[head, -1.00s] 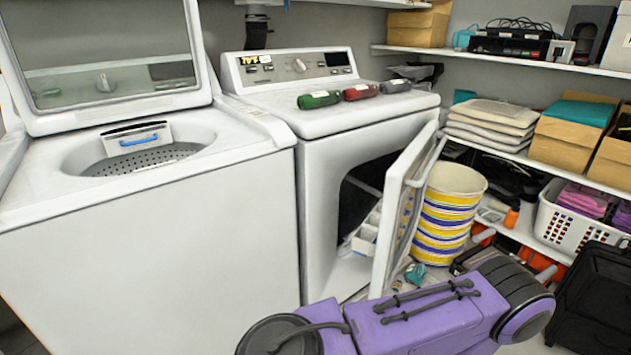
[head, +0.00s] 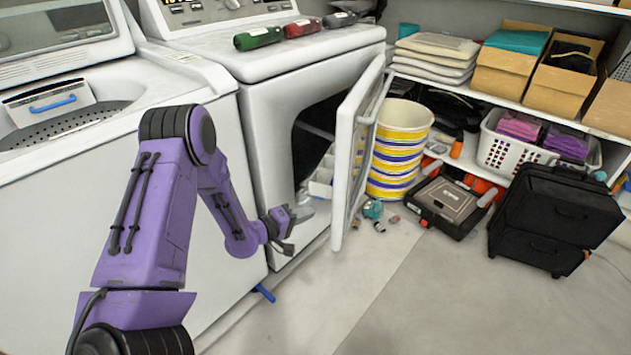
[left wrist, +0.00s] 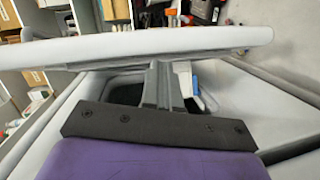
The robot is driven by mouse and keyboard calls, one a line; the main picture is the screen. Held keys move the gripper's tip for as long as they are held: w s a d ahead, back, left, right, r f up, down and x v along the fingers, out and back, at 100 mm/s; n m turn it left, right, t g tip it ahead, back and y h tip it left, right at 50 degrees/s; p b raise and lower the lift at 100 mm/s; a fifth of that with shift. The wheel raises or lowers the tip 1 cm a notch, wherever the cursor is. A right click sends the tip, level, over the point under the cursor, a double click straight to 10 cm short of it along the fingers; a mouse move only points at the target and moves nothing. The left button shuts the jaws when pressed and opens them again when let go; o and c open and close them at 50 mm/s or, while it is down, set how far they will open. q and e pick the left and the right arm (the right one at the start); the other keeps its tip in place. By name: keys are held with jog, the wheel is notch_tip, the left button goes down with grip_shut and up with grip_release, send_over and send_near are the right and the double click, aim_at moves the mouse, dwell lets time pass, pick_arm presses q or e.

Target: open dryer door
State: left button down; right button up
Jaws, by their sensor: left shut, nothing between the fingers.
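The dryer (head: 262,110) is the white machine in the middle of the head view. Its door (head: 352,150) stands partly open, swung outward, with the dark drum opening and a white box inside showing behind it. My left gripper (head: 302,213) is shut and empty, low in front of the opening, on the inner side of the door. In the left wrist view the gripper's shut fingers (left wrist: 162,85) point toward the door panel (left wrist: 150,50), which crosses the picture. Whether they touch it I cannot tell. My right gripper is out of view.
An open-topped washer (head: 110,180) stands to the left. A striped bucket (head: 400,150) is just behind the door, with small items on the floor beside it. A black case (head: 555,220) and a toolbox (head: 445,205) stand at right.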

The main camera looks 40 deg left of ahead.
aim_at(333, 178)
pick_arm(q)
jog(key=a+r+h, duration=0.4)
jog(key=a+r, duration=0.2)
jog(key=b+x, duration=0.2)
jog(key=x, duration=0.7)
jog(key=shift+d+r+m+t+h, duration=0.3)
jog(key=shift+d+r+h, duration=0.1)
jog(key=shift+d, duration=0.05)
jog(key=shift+d, duration=0.15)
